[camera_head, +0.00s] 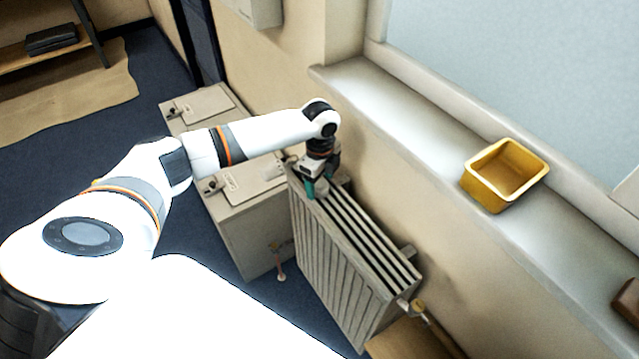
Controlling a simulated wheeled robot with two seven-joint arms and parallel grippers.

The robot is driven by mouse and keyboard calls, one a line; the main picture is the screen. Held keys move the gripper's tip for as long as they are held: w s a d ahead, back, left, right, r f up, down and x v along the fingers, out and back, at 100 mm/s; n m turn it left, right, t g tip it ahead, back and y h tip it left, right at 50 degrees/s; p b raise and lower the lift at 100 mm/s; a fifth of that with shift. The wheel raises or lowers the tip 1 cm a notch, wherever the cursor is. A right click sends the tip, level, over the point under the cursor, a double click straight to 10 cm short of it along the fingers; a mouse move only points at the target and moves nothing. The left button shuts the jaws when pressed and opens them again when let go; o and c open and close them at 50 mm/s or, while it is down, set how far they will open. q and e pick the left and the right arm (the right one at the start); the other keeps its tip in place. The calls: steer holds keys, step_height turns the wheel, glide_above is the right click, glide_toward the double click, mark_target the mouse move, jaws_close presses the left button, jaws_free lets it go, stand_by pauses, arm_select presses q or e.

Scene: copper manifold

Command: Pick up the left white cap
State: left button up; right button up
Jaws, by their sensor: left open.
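My left gripper (320,184) points down at the far left end of the grey ribbed radiator (345,250), below the windowsill. Its teal-tipped fingers are apart, close to the radiator's top edge. A small pale patch shows by the fingertips, but it is too small to tell whether it is the left white cap. The gripper and wrist hide part of that radiator end. My right gripper is not in view.
A yellow open box (505,175) stands on the pale windowsill (400,115). Beige cabinets (245,225) stand left of the radiator. A copper-coloured fitting (418,306) is at the radiator's near end. Dark blue floor lies open at the left.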

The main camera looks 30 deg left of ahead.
arm_select(q)
steer(key=shift+f, duration=0.5)
